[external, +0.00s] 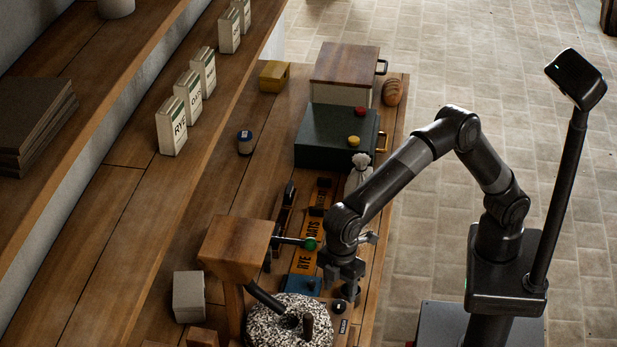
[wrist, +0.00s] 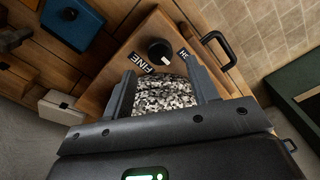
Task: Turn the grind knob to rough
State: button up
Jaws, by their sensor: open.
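The grind knob (wrist: 160,50) is a round black knob on a wooden block, with a small pale mark on its lower right side. A FINE label (wrist: 143,64) lies at its lower left; a second label (wrist: 183,54) at its right is partly hidden by a finger, so I cannot read it. My gripper (wrist: 158,68) is open, its fingers spread on either side of the view below the knob, holding nothing. In the external view, my gripper (external: 350,290) points down just above the dark knob (external: 338,307), beside the millstone.
The speckled millstone (external: 262,326) stands beside the knob, with a wooden hopper (external: 235,246) above it. A green-tipped lever (external: 310,243) is close to my wrist. A blue box (external: 303,285) and a dark green chest (external: 330,148) are also on the bench.

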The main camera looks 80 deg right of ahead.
notch_tip(320, 180, up, 6)
jog(key=shift+f, duration=0.1)
dwell(0.4)
notch_tip(320, 180, up, 5)
jog(key=n, duration=1.4)
send_over(339, 303)
jog(key=shift+n, duration=0.4)
notch_tip(339, 303, down, 16)
jog(key=shift+r, duration=0.15)
jog(key=shift+c, duration=0.4)
